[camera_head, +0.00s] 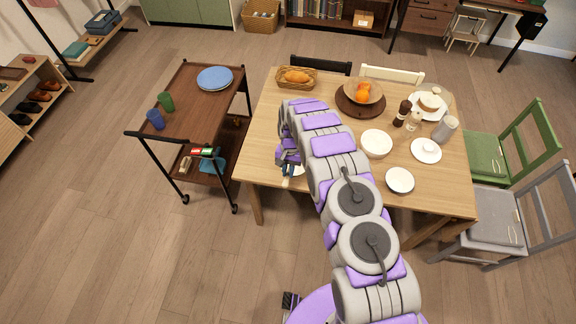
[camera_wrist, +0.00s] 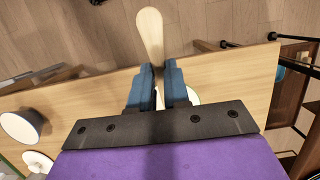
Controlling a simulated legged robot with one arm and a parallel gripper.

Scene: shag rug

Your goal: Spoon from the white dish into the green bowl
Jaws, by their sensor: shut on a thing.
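My gripper (camera_wrist: 160,82) is shut on a pale wooden spoon (camera_wrist: 150,35), whose broad end points away past the fingertips. In the head view my gripper (camera_head: 289,168) is over the near left edge of the wooden table. A small white dish (camera_wrist: 193,95) shows partly behind the right finger in the wrist view; it also shows as a white patch under the gripper in the head view (camera_head: 299,171). Most of it is hidden. I cannot make out a green bowl in either view; my arm hides part of the table.
The table (camera_head: 262,130) holds a bread basket (camera_head: 310,78), a fruit bowl (camera_head: 375,92), white bowls (camera_head: 376,143) (camera_head: 400,180), a white plate (camera_head: 426,158) and shakers. A brown trolley (camera_head: 200,120) stands left. Green (camera_head: 530,145) and grey (camera_head: 495,215) chairs stand right.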

